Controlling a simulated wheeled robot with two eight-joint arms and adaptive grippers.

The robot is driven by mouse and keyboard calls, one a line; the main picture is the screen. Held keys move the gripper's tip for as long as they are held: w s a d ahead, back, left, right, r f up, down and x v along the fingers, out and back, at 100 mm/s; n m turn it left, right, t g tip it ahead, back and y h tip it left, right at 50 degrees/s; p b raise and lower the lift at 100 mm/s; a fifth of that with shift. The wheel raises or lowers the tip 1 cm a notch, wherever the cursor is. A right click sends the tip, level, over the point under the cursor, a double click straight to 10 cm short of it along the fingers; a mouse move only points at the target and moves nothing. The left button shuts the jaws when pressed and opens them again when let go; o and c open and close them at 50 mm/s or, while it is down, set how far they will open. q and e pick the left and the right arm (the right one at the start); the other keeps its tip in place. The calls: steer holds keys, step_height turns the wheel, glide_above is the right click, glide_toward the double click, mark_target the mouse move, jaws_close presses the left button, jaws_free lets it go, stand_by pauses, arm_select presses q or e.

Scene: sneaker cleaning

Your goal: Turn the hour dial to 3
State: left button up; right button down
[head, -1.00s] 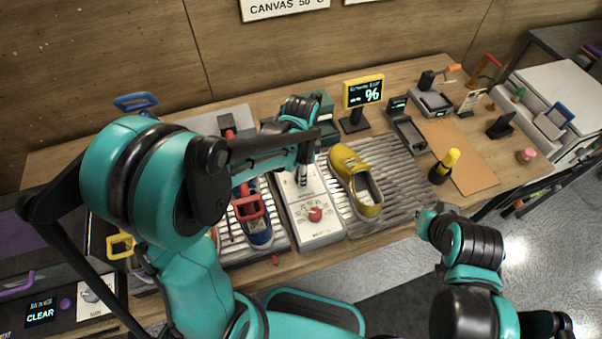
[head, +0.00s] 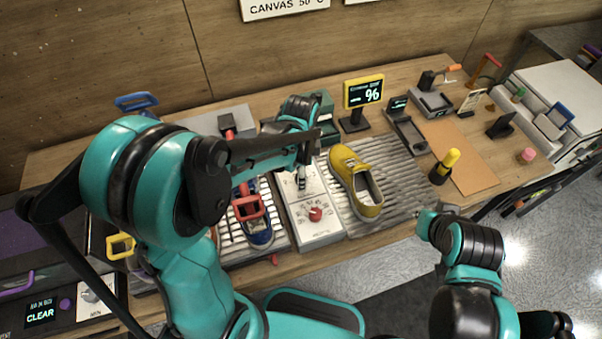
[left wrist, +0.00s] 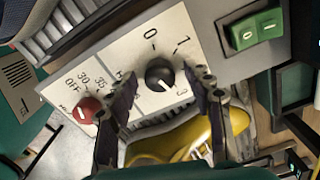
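The black hour dial (left wrist: 160,75) sits on a pale control panel, with 0, 1 and 3 printed around it in the left wrist view. A small pale mark shows on its lower side, roughly towards the 3; its exact setting is unclear. My left gripper (left wrist: 165,78) is open, with one finger on each side of this dial; contact cannot be told.
A red dial (left wrist: 87,110) with minute marks is on the same panel. A green switch (left wrist: 257,30) lies beyond it. A yellow shoe (head: 352,180) rests on a ribbed rack right of the panel, and a blue and red shoe (head: 258,232) is on the left.

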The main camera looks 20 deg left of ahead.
arm_select(q)
steer(key=shift+r, duration=0.1)
step_height(320, 180, up, 12)
stand_by(0.5)
stand_by(0.5)
